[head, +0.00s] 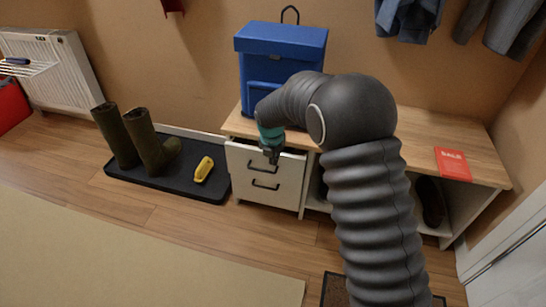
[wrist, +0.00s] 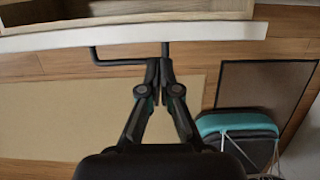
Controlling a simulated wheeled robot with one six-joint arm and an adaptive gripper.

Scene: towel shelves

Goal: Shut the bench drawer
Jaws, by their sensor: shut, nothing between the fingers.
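The wooden bench (head: 408,137) has two white drawers with black handles at its left end. The upper drawer (head: 240,158) stands out a little from the bench, and its pale front edge (wrist: 60,38) crosses the top of the wrist view with a narrow opening behind it. Its black handle (wrist: 118,62) shows left of my fingertips. My gripper (head: 271,159) is shut and empty, in front of the upper drawer by the right end of the handle. In the wrist view the fingertips (wrist: 160,64) overlap that end; I cannot tell whether they touch.
A blue box-shaped bag (head: 280,50) stands on the bench above the drawers, and a red book (head: 453,163) lies at the right. Boots (head: 146,140) and a yellow object (head: 203,169) are on a black tray (head: 190,188) at left. Open floor lies in front.

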